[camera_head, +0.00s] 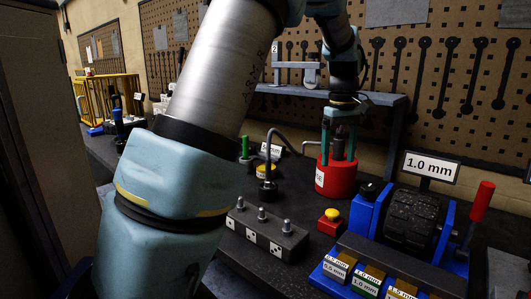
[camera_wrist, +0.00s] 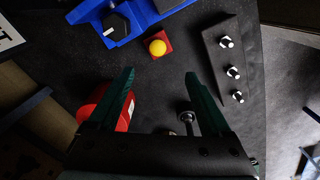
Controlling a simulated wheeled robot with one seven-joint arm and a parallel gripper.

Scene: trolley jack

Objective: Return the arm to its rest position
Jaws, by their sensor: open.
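My arm reaches from the near left over the bench. My gripper (camera_head: 338,152) points down with its green fingers apart, and it overlaps the top of a red cylinder (camera_head: 337,182) in the head view. In the wrist view my gripper (camera_wrist: 163,85) is open, with nothing clamped between its fingertips. There the red cylinder (camera_wrist: 124,118) lies partly behind the left finger. A small metal knob (camera_wrist: 187,115) shows between the fingers, close to the right one. I cannot tell the exact gap between fingers and cylinder.
A blue machine (camera_head: 375,210) with a black roller and red-handled lever stands at right. In front are a yellow button on a red box (camera_head: 330,222) and a block with several bolts (camera_head: 266,235). A grey shelf (camera_head: 385,97) and pegboard (camera_head: 440,70) stand behind. A bent pipe (camera_head: 268,172) is left of the cylinder.

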